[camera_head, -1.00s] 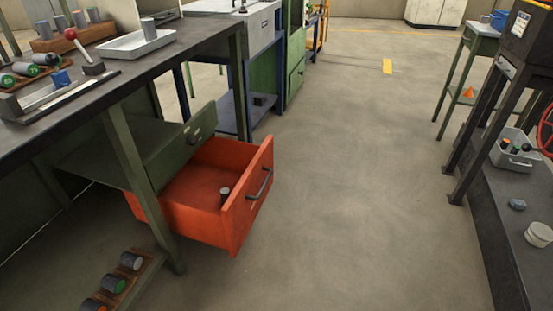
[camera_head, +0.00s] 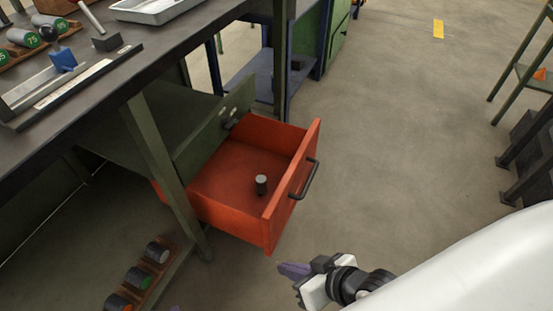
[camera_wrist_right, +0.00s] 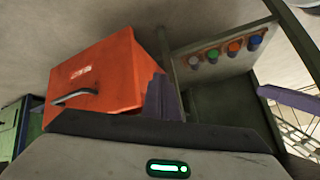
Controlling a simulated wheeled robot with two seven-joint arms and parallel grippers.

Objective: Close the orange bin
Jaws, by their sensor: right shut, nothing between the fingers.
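The orange bin (camera_head: 233,219) is a drawer pulled well out from under the workbench, with a dark handle (camera_head: 304,180) on its front. A small grey cylinder (camera_head: 261,184) stands inside it. My right gripper (camera_head: 288,271) is shut and empty, in front of and below the bin's front panel, apart from it. A purple sliver at the bottom edge of the head view may be my left gripper's tip.
The workbench (camera_head: 95,105) stands at the left, its green leg (camera_head: 160,155) beside the bin. A wooden rack (camera_head: 152,278) with several cylinders is low at the bottom left. The concrete floor (camera_head: 385,130) right of the bin is clear. A dark stand (camera_head: 530,150) is at the right edge.

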